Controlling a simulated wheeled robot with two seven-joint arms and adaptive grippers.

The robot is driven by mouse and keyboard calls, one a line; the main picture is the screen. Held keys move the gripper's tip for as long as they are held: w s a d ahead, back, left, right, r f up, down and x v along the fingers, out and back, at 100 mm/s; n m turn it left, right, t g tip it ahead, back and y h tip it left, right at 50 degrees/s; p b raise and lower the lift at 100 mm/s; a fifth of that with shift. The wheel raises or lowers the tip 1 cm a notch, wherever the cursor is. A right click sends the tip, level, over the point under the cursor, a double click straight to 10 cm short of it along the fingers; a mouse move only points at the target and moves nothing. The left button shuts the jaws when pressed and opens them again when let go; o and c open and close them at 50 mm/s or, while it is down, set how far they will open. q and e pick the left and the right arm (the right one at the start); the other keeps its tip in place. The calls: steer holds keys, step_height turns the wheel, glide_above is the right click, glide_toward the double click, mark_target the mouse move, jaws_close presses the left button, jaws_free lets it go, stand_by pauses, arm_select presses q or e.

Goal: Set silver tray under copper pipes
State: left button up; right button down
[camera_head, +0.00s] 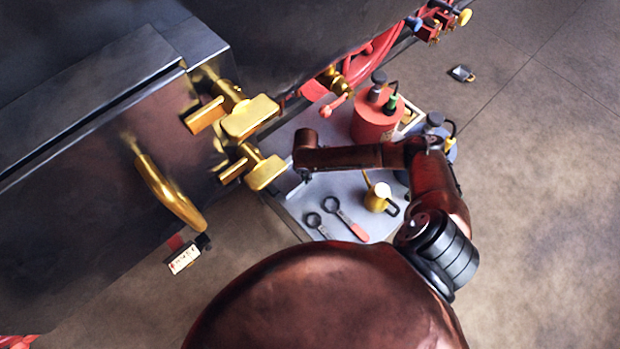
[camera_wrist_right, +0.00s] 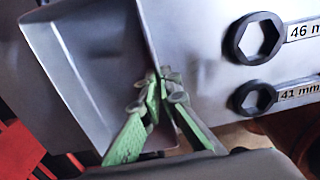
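The silver tray (camera_wrist_right: 95,75) fills the left half of the right wrist view. It is a shallow grey metal pan with raised walls. The green fingertips of my right gripper (camera_wrist_right: 163,82) are close together on its rim, pinching the wall near a corner. In the head view my right gripper (camera_head: 304,175) is small and mostly hidden under my arm, at the left part of the grey bench top. Brass-coloured pipes with block handles (camera_head: 249,117) stick out of the dark machine just left of it. A curved brass pipe (camera_head: 168,192) is further left. My left gripper is not in view.
On the bench top (camera_head: 300,205) lie two ring wrenches (camera_head: 345,218), with 46 mm and 41 mm labels in the wrist view. A brass oil can (camera_head: 377,197) and red canister (camera_head: 373,122) stand there too. A padlock (camera_head: 462,73) lies on the open floor.

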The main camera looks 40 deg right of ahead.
steer(key=shift+w+a, duration=0.85)
steer(key=shift+a, duration=0.05)
stand_by(0.3)
steer(key=shift+p, duration=0.5)
steer(key=c, duration=2.6)
jaws_free()
steer(key=o, duration=0.5)
